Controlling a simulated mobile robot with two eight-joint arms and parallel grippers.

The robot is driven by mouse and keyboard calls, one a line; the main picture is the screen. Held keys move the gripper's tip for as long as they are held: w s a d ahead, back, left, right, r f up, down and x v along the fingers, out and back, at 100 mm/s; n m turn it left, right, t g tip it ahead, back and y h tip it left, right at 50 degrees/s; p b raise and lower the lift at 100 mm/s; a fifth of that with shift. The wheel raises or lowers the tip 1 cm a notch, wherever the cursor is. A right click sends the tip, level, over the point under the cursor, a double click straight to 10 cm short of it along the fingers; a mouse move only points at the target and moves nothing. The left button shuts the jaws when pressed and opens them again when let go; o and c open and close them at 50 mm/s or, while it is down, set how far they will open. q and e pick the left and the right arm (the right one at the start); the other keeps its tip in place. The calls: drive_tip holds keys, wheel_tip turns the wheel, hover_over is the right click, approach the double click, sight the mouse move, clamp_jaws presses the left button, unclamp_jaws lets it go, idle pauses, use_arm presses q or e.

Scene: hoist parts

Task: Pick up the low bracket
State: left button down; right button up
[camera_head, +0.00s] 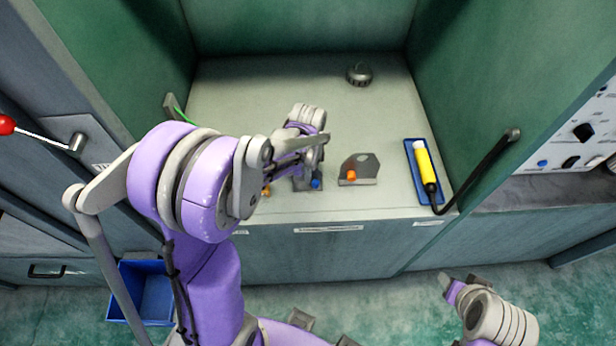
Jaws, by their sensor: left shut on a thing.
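My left gripper (303,176) reaches down over the bench and is shut on a small grey bracket with a blue knob (316,183). The gripper and wrist hide most of that bracket, and I cannot tell whether it is off the bench top. A second grey bracket (365,166), with a hole and an orange knob, stands to its right, apart from the gripper. My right gripper (461,281) is at the lower right, over the floor and away from the bench; its fingers are too unclear to read.
A yellow hand control (426,164) lies in a blue tray (411,168) at the right of the bench top (250,95). A round grey weight (359,74) stands at the back. Green walls enclose the sides. A blue bin (155,290) sits on the floor.

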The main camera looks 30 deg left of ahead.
use_arm(q)
drive_tip(key=shift+r, duration=0.1)
idle(0.3)
wheel_tip(320, 180, up, 10)
drive_tip(key=shift+f+p, duration=0.1)
drive_tip(key=shift+p, duration=0.2)
drive_tip(key=shift+s, duration=0.1)
idle(0.8)
